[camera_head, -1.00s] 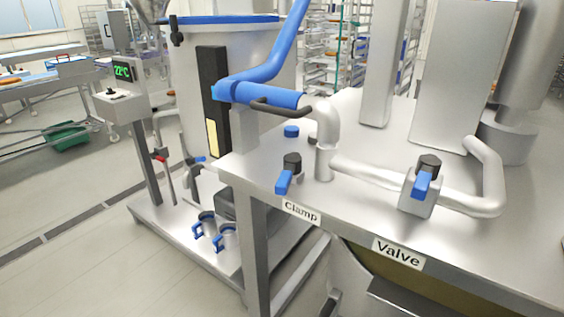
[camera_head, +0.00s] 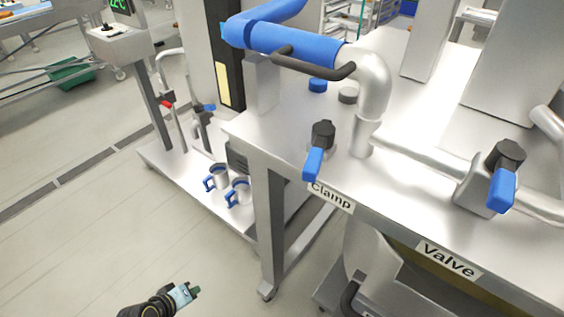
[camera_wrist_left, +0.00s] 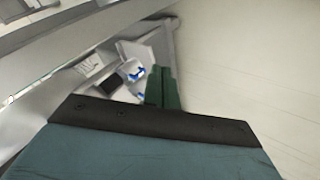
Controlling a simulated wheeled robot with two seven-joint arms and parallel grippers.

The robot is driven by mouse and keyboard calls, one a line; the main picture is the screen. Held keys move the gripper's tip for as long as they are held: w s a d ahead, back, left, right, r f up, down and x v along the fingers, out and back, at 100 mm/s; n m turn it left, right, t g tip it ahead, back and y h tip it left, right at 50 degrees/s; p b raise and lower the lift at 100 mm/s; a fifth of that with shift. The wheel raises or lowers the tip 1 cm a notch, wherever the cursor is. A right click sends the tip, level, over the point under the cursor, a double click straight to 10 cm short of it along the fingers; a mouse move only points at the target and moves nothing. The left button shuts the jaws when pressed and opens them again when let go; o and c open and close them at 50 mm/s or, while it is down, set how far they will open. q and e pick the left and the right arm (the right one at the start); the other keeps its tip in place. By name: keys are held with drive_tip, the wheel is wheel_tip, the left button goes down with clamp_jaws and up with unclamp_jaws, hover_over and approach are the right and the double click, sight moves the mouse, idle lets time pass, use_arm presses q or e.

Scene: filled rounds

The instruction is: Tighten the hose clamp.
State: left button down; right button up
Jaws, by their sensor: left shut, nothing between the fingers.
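A black knob with a blue lever (camera_head: 318,150) stands at the table's front edge, above a label reading "Clamp" (camera_head: 331,197). The lever hangs down toward the label. Behind it, a blue hose (camera_head: 285,40) meets a bent metal pipe (camera_head: 374,85), and a dark curved handle (camera_head: 312,66) lies across the joint. My left gripper (camera_head: 192,291) is low at the bottom left, over the floor, well apart from the lever. Its dark green fingers (camera_wrist_left: 164,88) are shut and empty in the left wrist view. My right gripper is out of view.
A second blue lever (camera_head: 501,190) sits on the pipe above the "Valve" label (camera_head: 449,260). A table leg (camera_head: 270,225) and a low platform with two small blue-handled cups (camera_head: 218,177) stand beyond my left gripper.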

use_arm(q)
drive_tip(key=w+d+r+n+t+h, duration=0.15)
drive_tip(key=w+r, duration=0.25)
drive_tip(key=r, duration=0.4)
drive_tip(key=w+d+r+t+h, duration=0.15)
drive_tip(key=w+r, duration=0.25)
drive_tip(key=r, duration=0.4)
drive_tip(key=s+d+r+m+g+h, duration=0.1)
drive_tip(key=s+d+r+h, duration=0.15)
drive_tip(key=r, duration=0.65)
drive_tip(key=s+d+r+m+h, duration=0.1)
drive_tip(key=d+r+h, duration=0.3)
drive_tip(key=r, duration=0.5)
drive_tip(key=s+d+r+g+h, duration=0.1)
drive_tip(key=s+d+r+h, duration=0.15)
drive_tip(key=r, duration=0.65)
drive_tip(key=p, duration=0.4)
approach(319, 148)
drive_tip(key=w+d+f, duration=0.1)
drive_tip(key=d+f, duration=0.1)
drive_tip(key=d, duration=0.1)
drive_tip(key=shift+w+d, duration=0.15)
drive_tip(key=shift+w, duration=0.1)
